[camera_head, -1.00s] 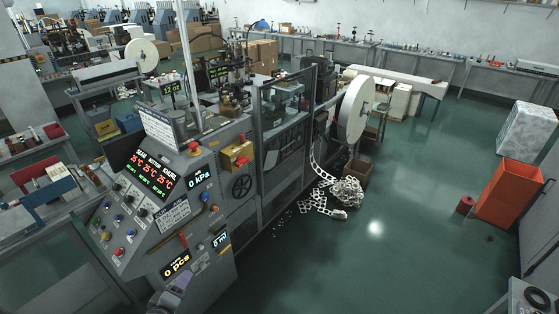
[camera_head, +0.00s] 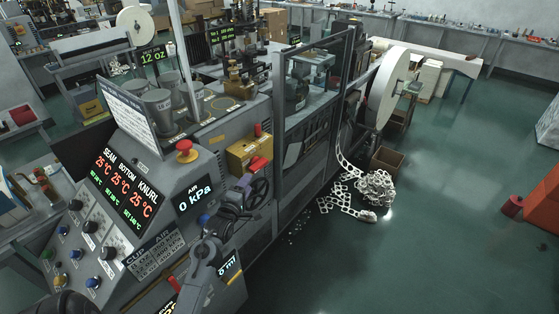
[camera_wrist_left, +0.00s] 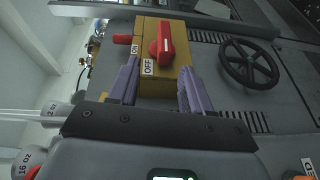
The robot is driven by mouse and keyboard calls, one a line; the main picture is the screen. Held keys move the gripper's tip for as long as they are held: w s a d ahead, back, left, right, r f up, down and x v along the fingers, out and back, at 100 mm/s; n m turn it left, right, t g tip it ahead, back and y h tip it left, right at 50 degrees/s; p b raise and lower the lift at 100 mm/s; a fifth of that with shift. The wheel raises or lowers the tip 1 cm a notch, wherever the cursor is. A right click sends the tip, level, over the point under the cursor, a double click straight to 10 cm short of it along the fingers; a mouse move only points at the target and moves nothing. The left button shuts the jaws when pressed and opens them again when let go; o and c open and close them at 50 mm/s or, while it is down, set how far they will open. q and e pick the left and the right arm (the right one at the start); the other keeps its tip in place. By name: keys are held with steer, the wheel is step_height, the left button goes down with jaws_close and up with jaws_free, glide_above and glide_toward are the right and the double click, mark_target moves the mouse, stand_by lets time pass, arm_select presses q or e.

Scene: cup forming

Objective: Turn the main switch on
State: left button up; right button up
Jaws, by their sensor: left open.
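The main switch is a yellow box (camera_head: 238,154) on the machine's grey front, with a red handle (camera_head: 259,164). In the left wrist view the yellow box (camera_wrist_left: 183,84) is close ahead, and the red handle (camera_wrist_left: 166,42) has its lower end near the OFF label. The ON label is to the left of it. My left gripper (camera_head: 243,184) is just below and in front of the box in the head view. In the left wrist view its purple fingers (camera_wrist_left: 158,68) are open, one on each side of the box's lower part, with nothing held. My right gripper is not in view.
A black handwheel (camera_head: 258,194) is right beside the switch. A red emergency button (camera_head: 184,148) and the sloped control panel (camera_head: 125,185) are to the left. A red lever (camera_wrist_left: 122,39) shows left of the box. A glazed cabinet (camera_head: 312,95) stands to the right.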

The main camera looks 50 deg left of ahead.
mark_target(260, 166)
arm_select(q)
steer(key=shift+n+t+y, duration=0.3)
steer(key=shift+n+y, duration=0.1)
steer(key=shift+n, duration=0.1)
steer(key=b+x, duration=0.1)
steer(key=x, duration=0.2)
steer(key=f+b+x, duration=0.1)
steer(key=b+x, duration=0.1)
steer(key=x, duration=0.2)
steer(key=b+x, duration=0.1)
steer(key=x, duration=0.3)
steer(key=shift+w+d+f, duration=0.15)
steer(key=shift+w+f, duration=0.1)
steer(key=shift+x, duration=0.85)
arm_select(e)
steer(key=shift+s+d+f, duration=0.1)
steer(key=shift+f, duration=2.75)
arm_select(q)
steer(key=shift+c, duration=0.3)
